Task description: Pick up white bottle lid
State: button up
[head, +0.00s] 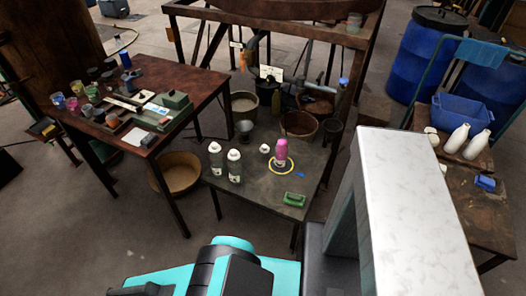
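A small white object that looks like the white bottle lid (264,149) lies on the low dark table (255,196), left of a pink bottle (281,153). The pink bottle stands upright inside a yellow ring (290,169), and no white cap shows on it. Two clear bottles with white tops stand at the table's left side, one (215,158) behind the other (234,166). Teal and black parts of my arm fill the bottom of the head view, well short of the table. My gripper's fingers do not show.
A green object (294,199), a blue piece (300,174) and a grey cup (245,130) are also on the table. Buckets (299,125) stand behind it. A cluttered desk (190,84) is at left, a wooden tub (175,173) below it. A large pale block hides the right foreground.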

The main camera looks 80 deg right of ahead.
aim_at(264, 149)
jog(key=z, duration=0.05)
jog(key=k, duration=0.6)
jog(key=z, duration=0.6)
